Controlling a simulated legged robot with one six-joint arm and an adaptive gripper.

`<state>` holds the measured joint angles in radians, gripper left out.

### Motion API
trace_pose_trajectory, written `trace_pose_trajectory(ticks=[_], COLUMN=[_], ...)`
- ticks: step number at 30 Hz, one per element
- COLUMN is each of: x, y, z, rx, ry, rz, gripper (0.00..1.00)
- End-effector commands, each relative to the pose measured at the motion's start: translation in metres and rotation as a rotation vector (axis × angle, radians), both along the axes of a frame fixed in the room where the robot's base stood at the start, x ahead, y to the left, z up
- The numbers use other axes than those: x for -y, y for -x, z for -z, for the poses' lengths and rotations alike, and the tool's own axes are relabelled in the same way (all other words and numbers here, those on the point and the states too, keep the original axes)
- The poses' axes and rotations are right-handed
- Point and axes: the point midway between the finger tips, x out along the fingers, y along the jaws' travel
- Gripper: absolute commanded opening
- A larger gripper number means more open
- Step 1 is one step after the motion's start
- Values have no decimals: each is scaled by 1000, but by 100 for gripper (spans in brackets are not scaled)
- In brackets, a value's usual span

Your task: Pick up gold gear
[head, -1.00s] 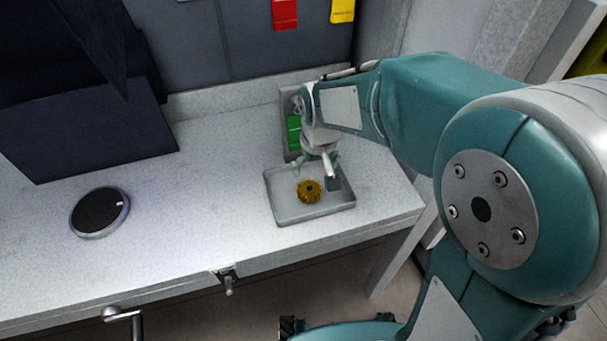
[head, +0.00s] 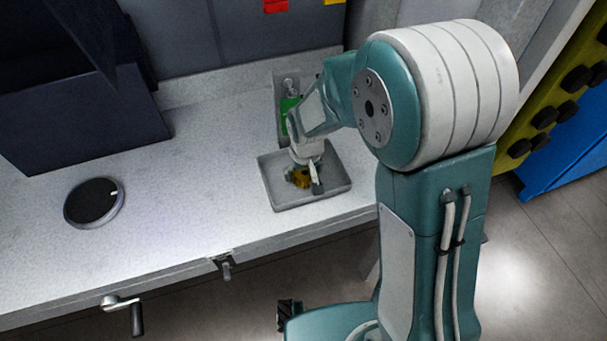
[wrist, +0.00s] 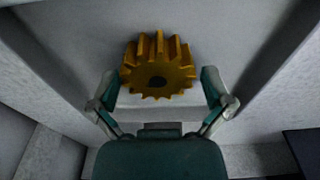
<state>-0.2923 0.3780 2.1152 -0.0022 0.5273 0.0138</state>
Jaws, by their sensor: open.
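The gold gear (head: 300,179) lies in a shallow grey tray (head: 338,187) on the workbench. My gripper (head: 305,180) is right at the gear and hides part of it in the head view. In the wrist view the gear (wrist: 158,68) shows its toothed rim and dark centre hole, between and slightly beyond the fingertips. My gripper (wrist: 160,88) is open, with one finger on each side of the gear. I cannot tell whether either finger touches it.
Behind the tray is another grey tray with a green item (head: 288,112). A round black disc (head: 93,203) lies on the bench at left, near a dark box (head: 85,125). The bench between disc and tray is clear. Crank handles (head: 137,318) stick out at the front.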

Motion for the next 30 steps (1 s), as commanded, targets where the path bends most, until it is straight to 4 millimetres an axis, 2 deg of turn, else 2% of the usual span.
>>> trace_pose_trajectory(ticks=[6, 11, 12, 23, 28, 30], x=[0, 0, 0, -1, -1, 2], y=[0, 0, 0, -1, -1, 9], z=[1, 1, 1, -5, -34, -44], rx=[0, 0, 0, 2, 8, 6], ry=[0, 0, 0, -1, -2, -2], rz=[1, 0, 0, 0, 0, 0], gripper=[100, 29, 23, 23, 23, 23])
